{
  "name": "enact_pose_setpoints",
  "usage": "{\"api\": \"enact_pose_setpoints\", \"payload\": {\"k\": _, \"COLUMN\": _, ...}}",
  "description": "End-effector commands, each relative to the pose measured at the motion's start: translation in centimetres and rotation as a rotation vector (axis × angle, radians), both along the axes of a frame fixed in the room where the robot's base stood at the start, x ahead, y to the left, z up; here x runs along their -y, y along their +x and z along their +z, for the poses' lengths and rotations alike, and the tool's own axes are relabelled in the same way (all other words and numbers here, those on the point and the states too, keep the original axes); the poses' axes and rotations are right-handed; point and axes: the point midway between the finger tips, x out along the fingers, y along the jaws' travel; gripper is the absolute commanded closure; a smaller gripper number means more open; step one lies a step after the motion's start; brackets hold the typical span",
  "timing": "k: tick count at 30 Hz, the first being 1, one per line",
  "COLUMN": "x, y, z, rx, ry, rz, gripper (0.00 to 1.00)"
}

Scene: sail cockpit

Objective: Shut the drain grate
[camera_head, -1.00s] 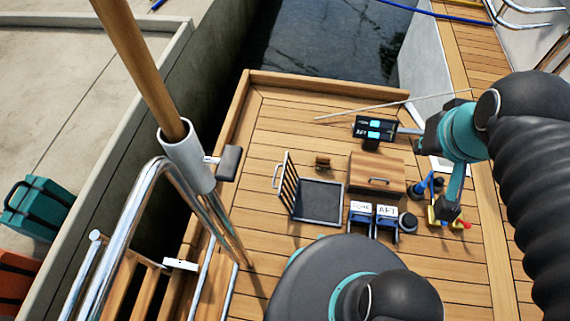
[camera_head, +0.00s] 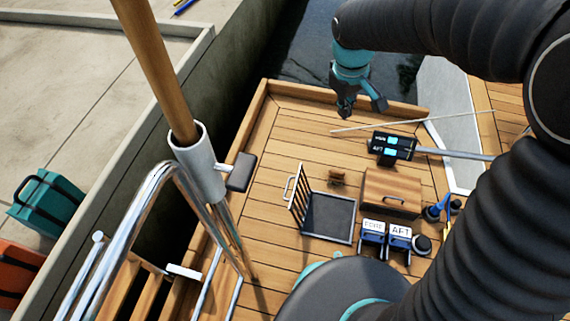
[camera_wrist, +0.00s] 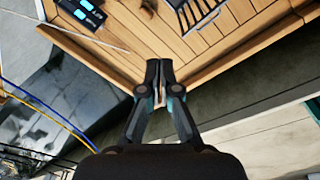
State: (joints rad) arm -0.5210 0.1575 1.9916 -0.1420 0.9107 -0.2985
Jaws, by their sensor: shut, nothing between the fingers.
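The drain grate (camera_head: 298,197) is a dark slatted panel with a pale handle on its outer face. It stands upright, open, along the left edge of the dark square drain opening (camera_head: 328,218) in the wooden deck. In the wrist view the grate (camera_wrist: 196,8) shows partly at the top edge. My gripper (camera_head: 362,108) is up near the far edge of the deck, behind and to the right of the grate, well apart from it. In the wrist view my gripper (camera_wrist: 160,64) has its fingers together with nothing between them.
A wooden box (camera_head: 388,192) stands right of the drain, with a small brown block (camera_head: 337,177) behind. Labelled blue-and-white items (camera_head: 386,232) sit in front. A black display panel (camera_head: 395,146) stands behind the box. A metal rail and wooden pole (camera_head: 155,70) rise at left.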

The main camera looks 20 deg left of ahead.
Motion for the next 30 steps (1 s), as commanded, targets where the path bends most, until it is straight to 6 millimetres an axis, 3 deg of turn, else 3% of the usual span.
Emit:
{"api": "enact_pose_setpoints", "payload": {"k": 1, "x": -2.0, "y": 0.4, "z": -2.0, "rx": -0.023, "ry": -0.023, "rz": 0.053, "gripper": 1.0}}
{"api": "enact_pose_setpoints", "payload": {"k": 7, "x": -9.0, "y": 0.9, "z": -9.0, "rx": -0.091, "ry": -0.105, "rz": 0.26, "gripper": 1.0}}
{"api": "enact_pose_setpoints", "payload": {"k": 15, "x": -17.4, "y": -1.4, "z": -20.0, "rx": -0.176, "ry": -0.218, "rz": 0.534, "gripper": 1.0}}
{"api": "enact_pose_setpoints", "payload": {"k": 21, "x": -21.0, "y": -3.7, "z": -26.2, "rx": -0.217, "ry": -0.28, "rz": 0.678, "gripper": 1.0}}
{"api": "enact_pose_setpoints", "payload": {"k": 30, "x": -22.1, "y": -4.8, "z": -29.6, "rx": -0.234, "ry": -0.304, "rz": 0.736, "gripper": 1.0}}
